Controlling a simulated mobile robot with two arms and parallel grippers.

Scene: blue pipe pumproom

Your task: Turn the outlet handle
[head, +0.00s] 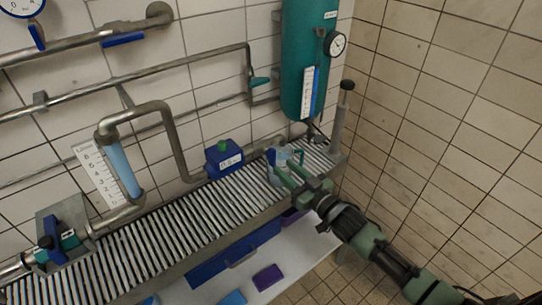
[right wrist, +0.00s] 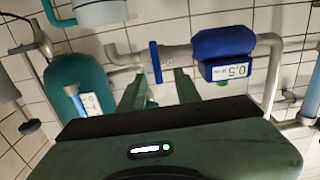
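A flat blue handle (right wrist: 155,62) sits on the pipe between the blue pump and the left part of the right wrist view. It stands upright in the picture. I see no label naming it as the outlet handle. My right gripper (right wrist: 161,75) is open, with one finger on each side of the handle's lower end and gaps visible; contact cannot be told. In the head view my right gripper (head: 281,170) reaches over the slatted bench, beside the pipe right of the blue pump (head: 224,158). The handle is hard to make out there. My left gripper is not in view.
A teal tank (head: 308,60) with a gauge (head: 335,44) hangs above my right gripper. A grey post (head: 341,120) stands close to its right. Pipes and another blue handle (head: 123,40) are on the tiled wall. The slatted bench (head: 180,225) is mostly clear.

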